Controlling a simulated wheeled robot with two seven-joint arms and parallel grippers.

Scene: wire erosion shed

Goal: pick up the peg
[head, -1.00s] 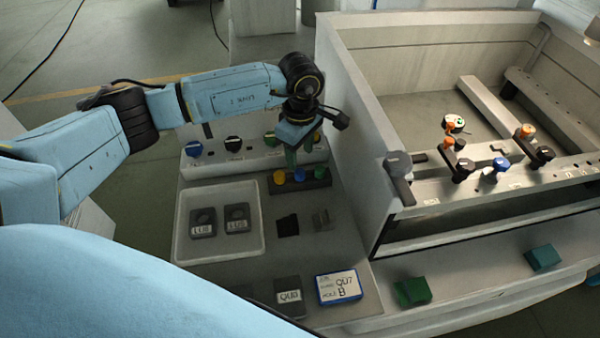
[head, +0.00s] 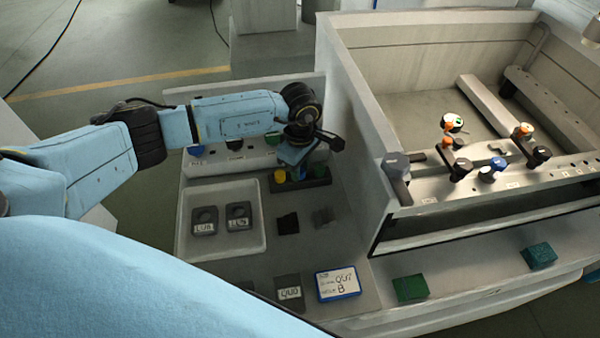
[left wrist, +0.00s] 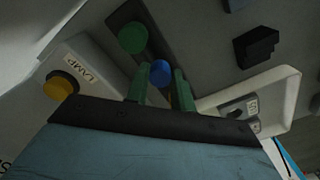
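Pegs with round coloured heads stand in a dark rack (head: 321,183). A yellow one (head: 280,176) is at its left end. A green-headed peg (left wrist: 132,37) and a blue-headed peg (left wrist: 161,73) show in the left wrist view. My left gripper (head: 294,170) is over the rack and hides part of it in the head view. In the left wrist view its two green fingers (left wrist: 160,76) are apart, with the blue head between their tips. Small gaps seem to show on both sides of it. My right gripper is not in view.
Behind the rack is a white block (head: 258,160) with coloured knobs. A white tray (head: 180,222) holding two dark labelled pieces is in front of it. The tall machine wall (head: 352,130) stands close on the right. A blue-edged card (head: 338,284) lies near the front.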

